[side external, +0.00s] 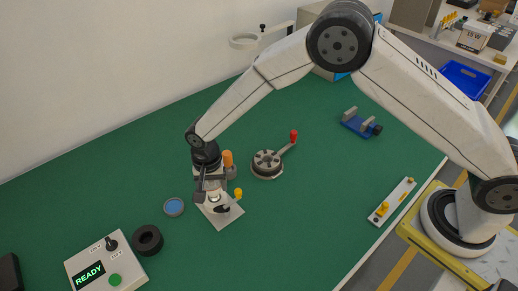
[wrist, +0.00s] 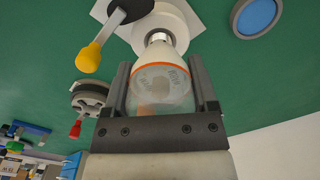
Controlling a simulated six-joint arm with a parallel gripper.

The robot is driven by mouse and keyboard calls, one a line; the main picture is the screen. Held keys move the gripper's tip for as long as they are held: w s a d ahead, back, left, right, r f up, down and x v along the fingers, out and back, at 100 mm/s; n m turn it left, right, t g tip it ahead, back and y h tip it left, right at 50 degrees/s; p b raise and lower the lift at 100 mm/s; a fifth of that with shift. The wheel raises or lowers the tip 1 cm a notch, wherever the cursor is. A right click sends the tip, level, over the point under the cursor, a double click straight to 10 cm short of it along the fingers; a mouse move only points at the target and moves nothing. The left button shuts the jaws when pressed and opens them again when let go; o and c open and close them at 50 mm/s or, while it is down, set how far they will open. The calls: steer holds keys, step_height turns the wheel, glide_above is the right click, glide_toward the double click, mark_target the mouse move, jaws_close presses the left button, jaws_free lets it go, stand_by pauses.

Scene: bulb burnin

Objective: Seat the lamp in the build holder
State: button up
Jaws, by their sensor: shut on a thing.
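The lamp (wrist: 160,82), a clear-domed bulb with a white body, an orange ring and a metal cap, is between the fingers of my gripper (wrist: 161,78) in the wrist view. My gripper is shut on it. The cap points at the white round socket of the build holder (wrist: 178,22); I cannot tell how deep it sits. A yellow-tipped lever (wrist: 90,56) is beside the socket. In the side view my gripper (side external: 212,197) is directly over the holder's pale base plate (side external: 224,220), and it hides most of the lamp.
A blue disc (side external: 174,206), a black ring (side external: 148,240) and a control box reading READY (side external: 104,266) are to the left. A round fixture with a red-handled lever (side external: 267,163) and a blue vise (side external: 360,124) are to the right.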

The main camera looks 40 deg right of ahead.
steer(key=shift+f, duration=0.75)
stand_by(1.0)
steer(key=o, duration=1.1)
steer(key=shift+r, duration=0.1)
steer(key=shift+r, duration=3.85)
